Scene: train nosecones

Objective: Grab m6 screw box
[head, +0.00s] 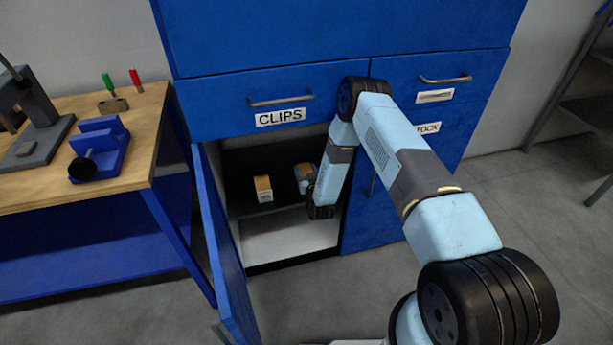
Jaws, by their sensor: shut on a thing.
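The blue cabinet's lower left compartment stands open, with a dark shelf (240,205) inside. A small box (263,188) with a tan top and a white lower front sits on that shelf; its print is too small to read. My arm reaches down into the compartment, and my gripper (303,178) is inside it, to the right of this box and apart from it. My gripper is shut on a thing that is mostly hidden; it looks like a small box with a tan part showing. I cannot tell whether it is the m6 screw box.
The open cabinet door (222,245) stands to the left of the compartment. A drawer marked CLIPS (280,117) is closed above it. A wooden workbench (150,115) with a blue vise (100,145) is at the left. Below the shelf, the pale compartment floor (285,240) is bare.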

